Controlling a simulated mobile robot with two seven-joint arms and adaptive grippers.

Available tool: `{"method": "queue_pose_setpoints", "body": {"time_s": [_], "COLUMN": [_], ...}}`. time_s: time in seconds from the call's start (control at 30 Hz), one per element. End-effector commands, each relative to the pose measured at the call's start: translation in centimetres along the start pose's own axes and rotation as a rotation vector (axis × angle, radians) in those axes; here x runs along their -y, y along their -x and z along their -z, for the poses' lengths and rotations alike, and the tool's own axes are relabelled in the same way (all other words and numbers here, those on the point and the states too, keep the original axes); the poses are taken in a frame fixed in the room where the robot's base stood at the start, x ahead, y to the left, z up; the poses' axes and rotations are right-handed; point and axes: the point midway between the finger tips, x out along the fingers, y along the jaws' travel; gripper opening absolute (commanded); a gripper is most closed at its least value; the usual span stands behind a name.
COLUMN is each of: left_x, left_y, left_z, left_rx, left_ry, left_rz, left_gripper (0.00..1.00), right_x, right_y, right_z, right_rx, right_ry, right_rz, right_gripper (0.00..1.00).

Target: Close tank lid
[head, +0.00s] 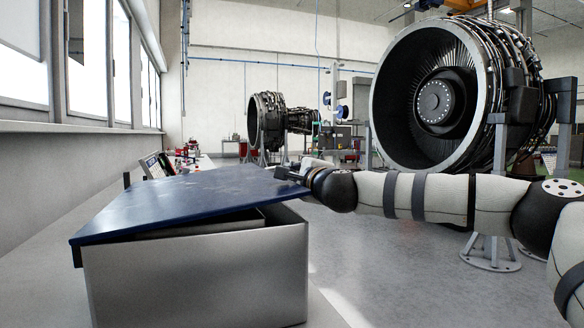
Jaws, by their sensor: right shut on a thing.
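The tank (200,282) is a grey metal box in the lower left of the head view. Its dark blue lid (190,200) lies over the top, slightly tilted. A dark gap shows under the lid at the front right corner, so it is not flush with the rim. My right gripper (290,174) is at the lid's far right corner, shut on the lid's edge. Its fingertips are small and partly hidden by the wrist. My left gripper is not in view.
A large turbofan engine (437,100) on a stand (490,250) is at the right. A smaller engine (268,122) stands farther back. A bench with a tilted screen (157,164) and small items runs along the left wall. Grey floor (400,262) is clear right of the tank.

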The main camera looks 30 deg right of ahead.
Motion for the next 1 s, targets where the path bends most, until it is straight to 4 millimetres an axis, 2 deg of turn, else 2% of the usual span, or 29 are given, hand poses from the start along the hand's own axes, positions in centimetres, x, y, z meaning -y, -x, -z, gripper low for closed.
{"method": "queue_pose_setpoints", "body": {"time_s": [0.37, 0.4, 0.5, 0.83, 0.93, 1.0], "left_x": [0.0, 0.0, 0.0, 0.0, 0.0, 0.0], "left_y": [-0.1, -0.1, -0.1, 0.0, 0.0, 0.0], "left_z": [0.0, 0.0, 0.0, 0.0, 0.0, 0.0], "left_rx": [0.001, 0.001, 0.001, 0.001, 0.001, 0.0], "left_ry": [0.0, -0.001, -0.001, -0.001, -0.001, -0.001], "left_rz": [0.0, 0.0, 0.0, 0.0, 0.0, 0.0], "left_gripper": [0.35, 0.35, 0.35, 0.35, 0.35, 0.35], "right_x": [-0.1, -0.1, -0.1, 0.1, 0.1, 0.1], "right_y": [0.0, 0.0, 0.0, 0.4, 2.0, 3.8], "right_z": [-0.1, -0.1, -0.1, -0.1, 0.0, -0.1], "right_rx": [0.004, 0.004, 0.004, 0.002, 0.003, 0.006], "right_ry": [-0.003, -0.003, -0.003, -0.004, -0.005, -0.007], "right_rz": [0.0, 0.0, 0.0, 0.002, 0.002, 0.002], "right_gripper": [0.0, 0.11, 0.29, 0.29, 0.29, 0.29]}}
